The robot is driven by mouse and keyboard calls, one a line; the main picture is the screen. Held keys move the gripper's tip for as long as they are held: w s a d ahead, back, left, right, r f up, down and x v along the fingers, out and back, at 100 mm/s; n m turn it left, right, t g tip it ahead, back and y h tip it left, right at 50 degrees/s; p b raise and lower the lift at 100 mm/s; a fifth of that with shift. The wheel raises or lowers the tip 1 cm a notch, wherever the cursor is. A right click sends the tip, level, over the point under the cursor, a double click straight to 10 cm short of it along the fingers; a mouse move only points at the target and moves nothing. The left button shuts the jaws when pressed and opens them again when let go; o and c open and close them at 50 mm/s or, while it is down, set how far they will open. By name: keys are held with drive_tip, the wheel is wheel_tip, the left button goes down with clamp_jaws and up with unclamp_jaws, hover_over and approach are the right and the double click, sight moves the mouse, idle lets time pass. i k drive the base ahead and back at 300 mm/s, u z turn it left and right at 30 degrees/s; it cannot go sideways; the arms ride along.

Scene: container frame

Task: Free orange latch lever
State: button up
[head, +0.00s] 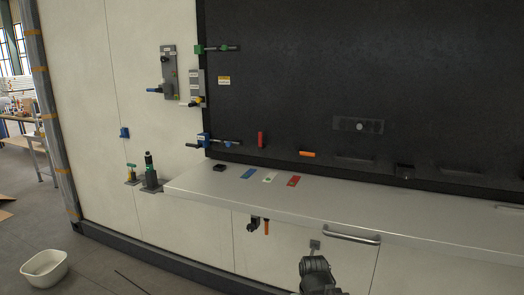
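Two orange parts show in the head view, and I cannot tell for sure which one is the latch lever. A short orange lever (266,227) hangs down beside a black bracket (253,222) on the pale front panel, just under the bench edge. A short orange bar (307,154) lies level at the foot of the black back panel, behind the bench. My dark grey gripper (317,272) shows at the bottom, right of and below the hanging lever and apart from both orange parts. Its fingers cannot be made out.
The grey bench (380,200) runs across the middle. It carries a blue card (248,173), a green-marked white card (271,178) and a red card (293,181). A metal bar handle (351,235) sticks out near my gripper. A white tub (44,268) stands on the floor at left.

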sight(299, 152)
drive_tip(key=u, duration=0.65)
drive_tip(key=i, duration=1.15)
drive_tip(key=u, duration=0.25)
drive_tip(key=k, duration=0.75)
drive_tip(key=u, duration=0.15)
drive_tip(key=i, duration=0.9)
drive_tip(key=z, duration=0.05)
